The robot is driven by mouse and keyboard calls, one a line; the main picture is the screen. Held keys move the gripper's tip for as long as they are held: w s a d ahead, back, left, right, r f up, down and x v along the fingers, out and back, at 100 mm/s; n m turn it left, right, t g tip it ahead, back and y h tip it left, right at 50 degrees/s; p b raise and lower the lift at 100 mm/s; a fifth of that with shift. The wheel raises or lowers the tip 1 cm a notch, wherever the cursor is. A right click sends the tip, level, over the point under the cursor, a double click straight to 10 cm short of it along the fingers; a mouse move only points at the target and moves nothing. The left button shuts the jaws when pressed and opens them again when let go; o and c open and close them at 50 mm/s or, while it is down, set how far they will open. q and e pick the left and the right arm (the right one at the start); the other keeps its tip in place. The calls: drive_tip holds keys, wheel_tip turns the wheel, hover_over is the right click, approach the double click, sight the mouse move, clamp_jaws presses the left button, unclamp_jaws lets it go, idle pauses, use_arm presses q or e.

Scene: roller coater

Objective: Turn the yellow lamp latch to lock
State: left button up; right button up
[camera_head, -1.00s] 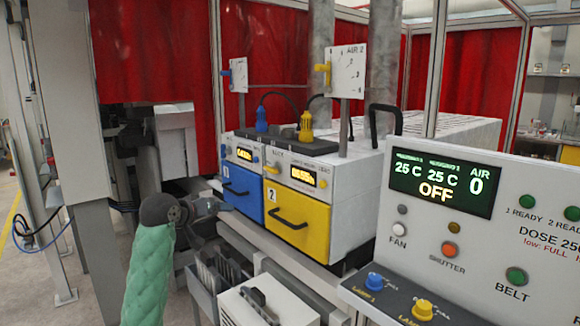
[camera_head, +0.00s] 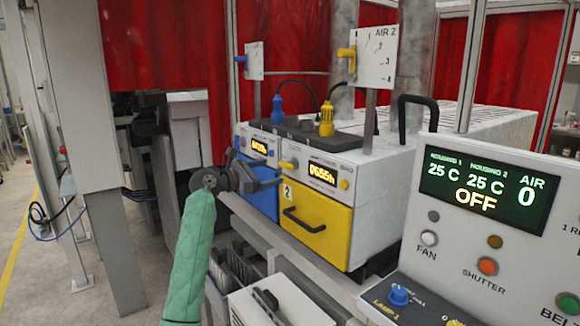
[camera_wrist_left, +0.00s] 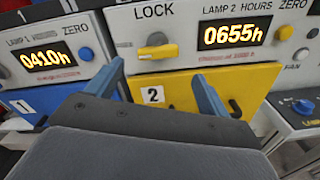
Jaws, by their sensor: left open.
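The yellow lamp housing, number 2 (camera_head: 318,225), has a yellow drawer front with a black handle. In the left wrist view, a small pale yellow latch (camera_wrist_left: 157,47) sits below the word LOCK on its white upper panel, beside the 0655h display (camera_wrist_left: 235,32). My left gripper (camera_head: 262,172) is in front of the housings in the head view. In the wrist view its two blue fingers (camera_wrist_left: 157,72) are spread and empty, below and either side of the latch, apart from it. My right gripper is not seen.
The blue housing 1 (camera_head: 253,196) stands left of the yellow one. A control console (camera_head: 470,230) with a display reading OFF is at the right. A white box (camera_head: 285,308) with a black handle is below. Cable plugs (camera_head: 326,121) stand on top.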

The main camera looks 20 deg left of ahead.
sight(284, 167)
use_arm(q)
drive_tip(key=w+d+n, duration=0.1)
drive_tip(key=w+d+n+p, duration=0.1)
drive_tip(key=w, duration=0.1)
drive_tip(key=w+d+n+p, duration=0.1)
drive_tip(key=n, duration=0.1)
drive_tip(key=shift+w+d+r, duration=0.2)
drive_tip(key=shift+w+r, duration=0.05)
drive_tip(key=shift+r, duration=0.05)
drive_tip(key=shift+p+x, duration=0.4)
drive_tip(key=shift+x, duration=0.65)
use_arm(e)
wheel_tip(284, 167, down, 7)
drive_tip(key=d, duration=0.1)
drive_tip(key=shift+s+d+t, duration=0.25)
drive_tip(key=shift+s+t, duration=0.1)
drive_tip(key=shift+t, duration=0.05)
use_arm(q)
drive_tip(key=shift+f, duration=0.15)
drive_tip(key=c, duration=1)
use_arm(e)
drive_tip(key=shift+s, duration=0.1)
